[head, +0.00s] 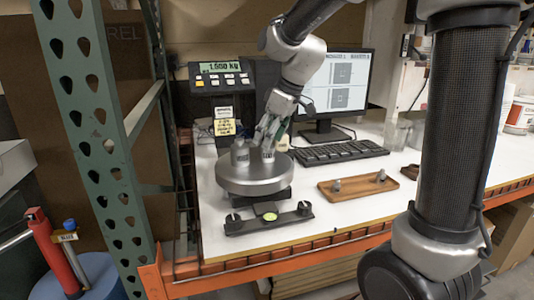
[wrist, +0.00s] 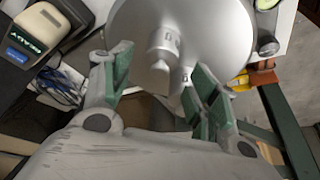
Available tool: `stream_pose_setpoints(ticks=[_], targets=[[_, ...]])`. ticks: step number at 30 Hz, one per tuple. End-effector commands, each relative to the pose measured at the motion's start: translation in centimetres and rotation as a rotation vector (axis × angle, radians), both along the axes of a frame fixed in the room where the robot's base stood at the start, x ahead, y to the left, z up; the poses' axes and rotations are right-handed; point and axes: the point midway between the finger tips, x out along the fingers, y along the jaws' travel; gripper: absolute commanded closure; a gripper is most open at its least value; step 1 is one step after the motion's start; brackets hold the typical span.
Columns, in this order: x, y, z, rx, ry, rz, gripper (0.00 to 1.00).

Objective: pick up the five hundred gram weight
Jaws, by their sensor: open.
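Two grey metal weights stand on the round steel pan (head: 254,182) of a scale in the head view. The larger weight (head: 240,154) is at the left. The smaller weight (head: 268,155) is just right of it, partly covered by my gripper (head: 271,130). I cannot read their labels, but the smaller looks like the five hundred gram one. In the wrist view, my gripper (wrist: 160,66) is open, its green-padded fingers apart. A knobbed grey weight (wrist: 161,48) shows between them over the pan (wrist: 220,38); I cannot tell which weight it is.
The scale display (head: 220,68) reads 1,500 KG behind the pan. A wooden tray (head: 358,197) with two small weights lies at the right. A keyboard (head: 340,152) and monitor (head: 338,85) stand behind. A black bar with a level (head: 269,217) lies in front. A green rack post (head: 95,120) borders the left.

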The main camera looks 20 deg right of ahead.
Motion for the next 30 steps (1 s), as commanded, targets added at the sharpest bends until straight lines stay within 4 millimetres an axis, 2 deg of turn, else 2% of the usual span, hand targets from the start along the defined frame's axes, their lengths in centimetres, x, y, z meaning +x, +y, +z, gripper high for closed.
stream_pose_setpoints(ticks=[4, 12, 22, 30], targets=[[0.5, 0.5, -1.8, -0.001, 0.002, 0.000, 0.40], [0.6, 0.6, -2.1, 0.000, 0.000, -0.001, 0.40], [0.6, 0.6, -2.0, 0.000, 0.000, -0.001, 1.00], [0.6, 0.6, -1.7, 0.000, -0.003, -0.001, 1.00]])
